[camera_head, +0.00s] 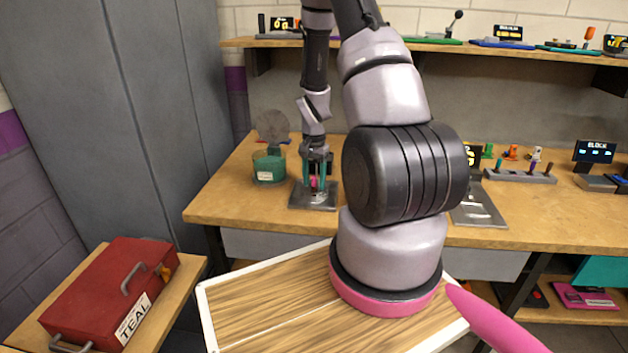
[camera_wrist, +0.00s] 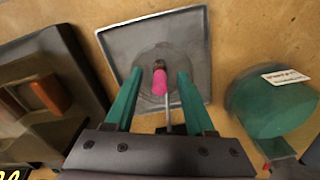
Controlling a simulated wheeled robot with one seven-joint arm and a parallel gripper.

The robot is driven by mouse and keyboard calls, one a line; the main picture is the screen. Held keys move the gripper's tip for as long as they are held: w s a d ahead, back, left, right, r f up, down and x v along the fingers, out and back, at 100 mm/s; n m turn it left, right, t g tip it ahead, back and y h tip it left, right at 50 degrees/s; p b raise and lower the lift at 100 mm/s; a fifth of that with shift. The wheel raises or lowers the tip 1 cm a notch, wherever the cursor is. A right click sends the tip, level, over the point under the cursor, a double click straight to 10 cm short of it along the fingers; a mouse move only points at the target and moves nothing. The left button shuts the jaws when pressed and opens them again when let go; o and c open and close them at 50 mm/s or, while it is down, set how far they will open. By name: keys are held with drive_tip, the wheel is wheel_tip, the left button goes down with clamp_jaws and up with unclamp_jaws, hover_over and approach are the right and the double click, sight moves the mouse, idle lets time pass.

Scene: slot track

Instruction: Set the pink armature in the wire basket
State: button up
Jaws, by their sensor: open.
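The pink armature (camera_wrist: 160,84) is between my gripper's teal fingers in the wrist view, with a dark end and a thin metal shaft beside it. It is over a square grey metal tray (camera_wrist: 190,30) on the bench. In the head view, the armature (camera_head: 314,183) shows as a small pink patch between the fingers, above the tray (camera_head: 316,204). My gripper (camera_wrist: 158,76) is open, with a finger on either side of the armature and visible gaps between. Whether the armature touches the tray is unclear. I cannot make out a wire basket in either view.
A round green labelled container (camera_head: 268,166) stands left of the tray, and shows at right in the wrist view (camera_wrist: 270,105). A dark device (camera_wrist: 40,95) is on the other side. A red toolbox (camera_head: 110,290) sits on a low table. Bare bench (camera_head: 225,200) lies at the left.

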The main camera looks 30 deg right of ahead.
wheel_tip(320, 180, up, 11)
drive_tip(key=shift+f, duration=0.1)
drive_tip(key=s+a+r+n+t, duration=0.1)
drive_tip(key=s+a+r+t, duration=0.15)
drive_tip(key=r, duration=0.75)
drive_tip(key=s+a+r+n+t, duration=0.1)
drive_tip(key=s+a+r+n, duration=0.2)
drive_tip(key=r, duration=0.6)
drive_tip(key=s+a+r+n+t+y, duration=0.1)
drive_tip(key=s+a+r+t, duration=0.1)
drive_tip(key=s+a+r, duration=0.2)
drive_tip(key=s+a+r+n+t+y, duration=0.1)
drive_tip(key=s+a+r, duration=0.3)
drive_tip(key=s+r, duration=0.3)
drive_tip(key=s, duration=0.3)
drive_tip(key=shift+r+t, duration=0.35)
drive_tip(key=shift+r, duration=0.05)
